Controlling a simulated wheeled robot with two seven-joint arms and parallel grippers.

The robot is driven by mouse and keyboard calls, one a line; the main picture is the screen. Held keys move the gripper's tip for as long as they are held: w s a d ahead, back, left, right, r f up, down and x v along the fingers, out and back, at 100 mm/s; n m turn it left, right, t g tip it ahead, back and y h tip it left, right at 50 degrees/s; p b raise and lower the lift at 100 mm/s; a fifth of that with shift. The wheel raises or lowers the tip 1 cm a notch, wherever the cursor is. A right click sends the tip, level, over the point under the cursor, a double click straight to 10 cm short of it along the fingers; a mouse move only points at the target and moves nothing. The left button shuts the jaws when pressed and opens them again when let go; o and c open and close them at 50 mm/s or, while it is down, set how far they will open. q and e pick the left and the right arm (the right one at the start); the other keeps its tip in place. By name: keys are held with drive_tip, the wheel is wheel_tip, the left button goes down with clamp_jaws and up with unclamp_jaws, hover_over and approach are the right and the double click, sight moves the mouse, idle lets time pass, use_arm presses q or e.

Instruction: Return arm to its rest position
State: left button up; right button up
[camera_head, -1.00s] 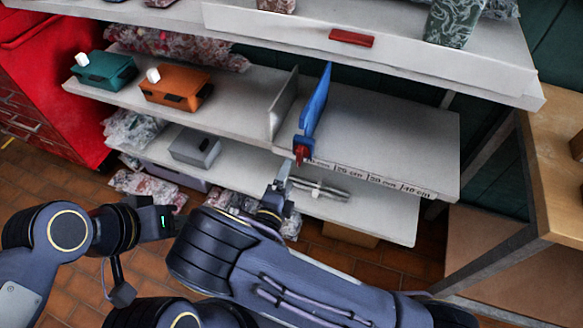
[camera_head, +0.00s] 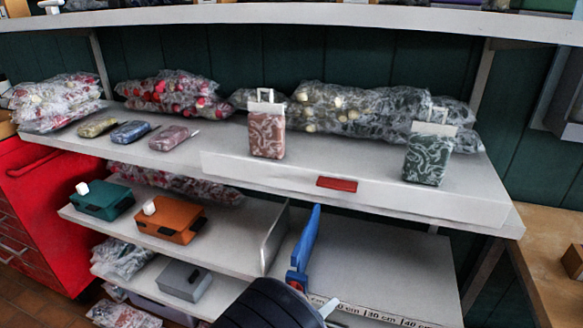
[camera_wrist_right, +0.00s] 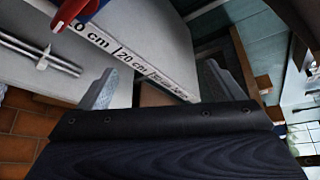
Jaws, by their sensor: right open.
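My right gripper (camera_wrist_right: 157,86) shows in the right wrist view with its two grey fingers spread wide and nothing between them. The shelf edge with its centimetre scale (camera_wrist_right: 130,62) lies beyond the fingers. In the head view a dark, rounded link of my arm (camera_head: 266,306) rises at the bottom middle, in front of the lower shelves. A small grey tip shows beside it, but the head view does not show the jaws clearly. My left gripper is in neither current view.
The blue upright plate (camera_head: 305,245) with a red part stands on the scaled shelf (camera_head: 385,265), close to my arm. Teal (camera_head: 102,201) and orange (camera_head: 172,220) boxes stand left. A wooden table (camera_head: 548,265) is at the right. The upper shelf (camera_head: 470,195) holds bags and pouches.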

drive_tip(key=s+d+r+m+g+y+p, duration=0.25)
drive_tip(key=s+d+r+m+g, duration=0.35)
drive_tip(key=m, duration=0.5)
drive_tip(key=s+d+r+m+g+y+p, duration=0.1)
drive_tip(key=s+d+r+m+g+y, duration=0.4)
drive_tip(key=d+m, duration=0.5)
drive_tip(key=s+r+m+t+y+p, duration=0.2)
drive_tip(key=s+r+m, duration=0.3)
drive_tip(key=m, duration=0.5)
drive_tip(key=s+r+m+t+y+p, duration=0.2)
drive_tip(key=s+r+m+t+y, duration=0.1)
drive_tip(key=r+m, duration=0.5)
drive_tip(key=s+a+m+y, duration=0.1)
drive_tip(key=m, duration=0.1)
drive_tip(key=shift+s+m+t, duration=0.3)
drive_tip(key=shift+s+m, duration=0.1)
